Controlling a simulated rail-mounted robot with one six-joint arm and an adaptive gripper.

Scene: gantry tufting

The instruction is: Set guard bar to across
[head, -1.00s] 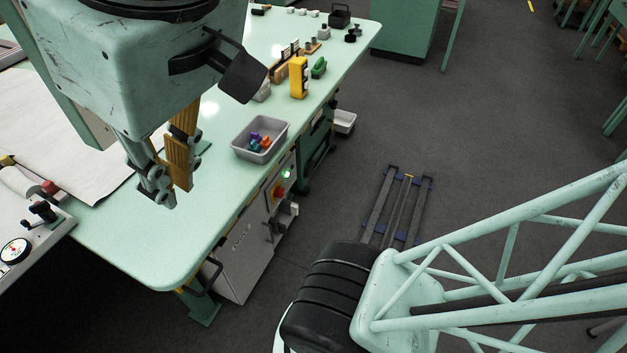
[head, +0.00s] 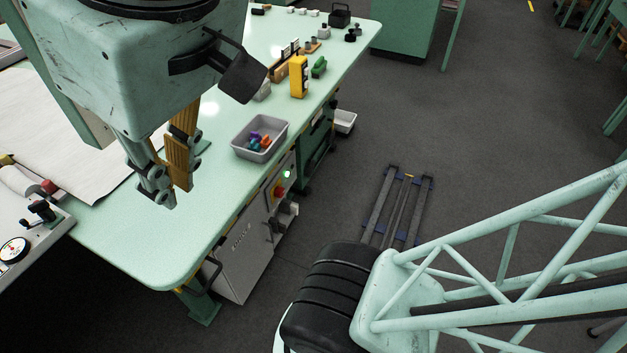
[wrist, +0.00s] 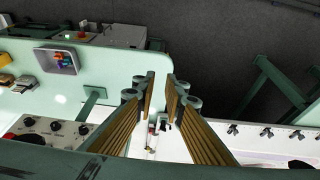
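I cannot pick out the guard bar with certainty in either view. My gripper (head: 166,190) hangs above the near left part of the pale green table in the head view, beside the white sheet. In the wrist view its two ribbed, brass-coloured fingers (wrist: 161,90) stand apart with a gap between them, and nothing is held. A small red and white fitting (wrist: 153,130) shows below, between the fingers, partly hidden by them.
The green table (head: 190,245) holds a grey tray (head: 244,148) of coloured pieces and a yellow block (head: 298,77). A white sheet (head: 50,130) lies at left, near a panel with a gauge (head: 14,250) and a black lever (head: 42,210). A knobbed control box (wrist: 50,130) shows in the wrist view.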

